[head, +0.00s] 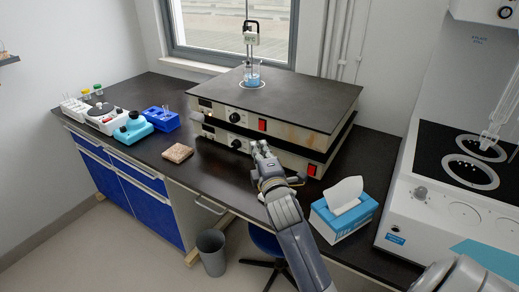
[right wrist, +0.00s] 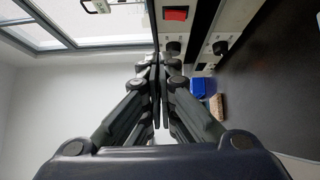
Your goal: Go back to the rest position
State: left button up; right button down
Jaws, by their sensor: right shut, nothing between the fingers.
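My right gripper (head: 260,149) is in front of the distiller's control panel in the head view, close to a black knob and left of a red switch. In the right wrist view its fingers (right wrist: 157,62) are shut together with nothing between them. The multi distiller (head: 290,100) is a stack of two wide units with a dark top, black knobs and red switches. I cannot tell whether the fingertips touch the panel. My left gripper is not in view.
A beaker of blue liquid (head: 253,80) stands on the distiller top. A tissue box (head: 343,222) sits right of my arm. A white machine (head: 445,235) is at the right. A cork-like block (head: 178,153), a blue rack (head: 161,119) and small devices stand left. A bin (head: 211,254) is below.

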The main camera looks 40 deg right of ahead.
jog(key=s+a+f+m+g, duration=0.1)
jog(key=f, duration=0.2)
jog(key=s+a+f+m+g+y, duration=0.1)
jog(key=s+a+f, duration=0.1)
jog(key=f, duration=0.1)
jog(key=s+a+f+m+g+y, duration=0.1)
jog(key=s+f, duration=0.1)
jog(key=f, duration=0.1)
jog(key=shift+s+a+f+m, duration=0.15)
jog(key=shift+a+m, duration=0.1)
jog(key=shift+m, duration=0.05)
jog(key=s+a+f+m+g+y, duration=0.25)
jog(key=s+a+f, duration=0.25)
jog(key=s, duration=0.4)
jog(key=s+a+f+m+g+y, duration=0.1)
jog(key=s+a+f+m+g, duration=0.3)
jog(key=s, duration=0.5)
jog(key=s+a+f+m+g+y, duration=0.2)
jog(key=s+a+f+g, duration=0.3)
jog(key=s, duration=0.4)
notch_tip(320, 180, down, 25)
jog(key=s, duration=0.1)
jog(key=s+d+f+g, duration=0.1)
jog(key=s+d+f, duration=0.1)
jog(key=s+f, duration=1.5)
jog(key=shift+s+d+f+h, duration=0.2)
jog(key=shift+s+f+h, duration=0.1)
jog(key=shift+s+h, duration=0.1)
jog(key=shift+n+g, duration=0.25)
